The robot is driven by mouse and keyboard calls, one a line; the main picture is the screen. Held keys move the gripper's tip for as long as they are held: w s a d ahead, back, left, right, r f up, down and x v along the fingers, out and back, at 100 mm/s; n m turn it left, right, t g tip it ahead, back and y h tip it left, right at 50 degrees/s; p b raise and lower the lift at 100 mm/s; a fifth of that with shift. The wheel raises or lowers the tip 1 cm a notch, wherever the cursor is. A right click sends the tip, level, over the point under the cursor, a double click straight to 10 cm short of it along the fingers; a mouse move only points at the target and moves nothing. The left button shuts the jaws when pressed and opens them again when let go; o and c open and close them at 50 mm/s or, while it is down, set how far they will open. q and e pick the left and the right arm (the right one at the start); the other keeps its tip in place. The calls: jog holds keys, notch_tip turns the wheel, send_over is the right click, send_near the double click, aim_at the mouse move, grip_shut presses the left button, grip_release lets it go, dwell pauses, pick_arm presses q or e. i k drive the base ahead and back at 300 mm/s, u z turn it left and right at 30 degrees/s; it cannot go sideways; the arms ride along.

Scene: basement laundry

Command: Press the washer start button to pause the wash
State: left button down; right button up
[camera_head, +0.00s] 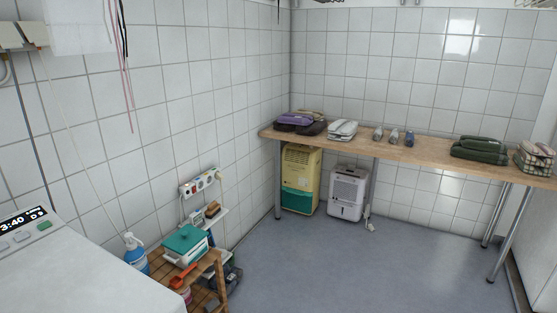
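A white washer (80,270) stands at the lower left, seen from above at its top corner. Its control panel (28,229) shows at the left edge with a lit display reading "3:40" and small icons. Several buttons sit below the display, grey-green and small; I cannot tell which one is the start button. The rest of the panel is cut off by the picture's left edge. Neither of my grippers shows in the head view.
A wooden table (431,154) with folded cloths runs along the back wall. Two dehumidifier-like units stand beneath it. The grey floor (350,270) in the middle is clear.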

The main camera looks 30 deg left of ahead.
aim_at(41, 227)
jog(key=i, duration=2.5)
jog(key=u, duration=3.75)
